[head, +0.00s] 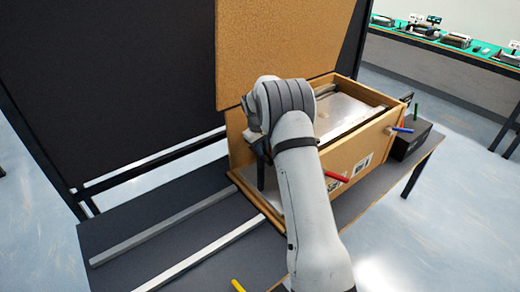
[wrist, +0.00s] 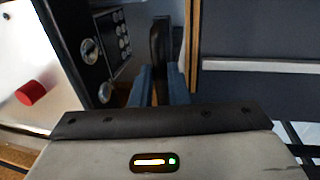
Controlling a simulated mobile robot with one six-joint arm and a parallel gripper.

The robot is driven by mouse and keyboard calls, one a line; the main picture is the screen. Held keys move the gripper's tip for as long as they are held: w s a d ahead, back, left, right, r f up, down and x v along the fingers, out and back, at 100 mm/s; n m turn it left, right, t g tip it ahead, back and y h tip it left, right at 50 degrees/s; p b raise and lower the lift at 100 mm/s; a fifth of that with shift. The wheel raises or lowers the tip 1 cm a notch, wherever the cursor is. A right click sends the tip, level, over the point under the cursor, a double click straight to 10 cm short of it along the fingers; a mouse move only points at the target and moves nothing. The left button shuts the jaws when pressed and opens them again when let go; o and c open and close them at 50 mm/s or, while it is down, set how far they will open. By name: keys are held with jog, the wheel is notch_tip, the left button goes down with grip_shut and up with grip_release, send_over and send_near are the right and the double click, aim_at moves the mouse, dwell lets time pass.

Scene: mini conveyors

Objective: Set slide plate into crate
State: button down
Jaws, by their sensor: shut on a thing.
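The wooden crate (head: 352,158) stands on the dark table with a tall wooden panel upright behind it. A silver plate (head: 348,110), which looks like the slide plate, lies flat within the crate's upper opening. My arm hides its near part. My gripper (wrist: 158,88) is shut on a dark upright handle (wrist: 160,45) at the crate's left end. I cannot tell whether this handle belongs to the plate. In the wrist view a dark panel with round knobs (wrist: 108,50) is just left of the fingers, and a wooden edge (wrist: 193,40) is just right.
Two pale rails (head: 178,227) lie on the table (head: 110,268) left of the crate. A red peg (head: 337,176) sticks out at the crate's front side. A black box (head: 408,142) stands at its right.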

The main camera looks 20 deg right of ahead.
jog(key=c, duration=1.4)
grip_release()
notch_tip(320, 180, up, 8)
jog(key=a+b, duration=0.1)
jog(key=shift+s+a+f, duration=0.15)
jog(key=shift+s+a, duration=0.05)
jog(key=shift+s, duration=0.1)
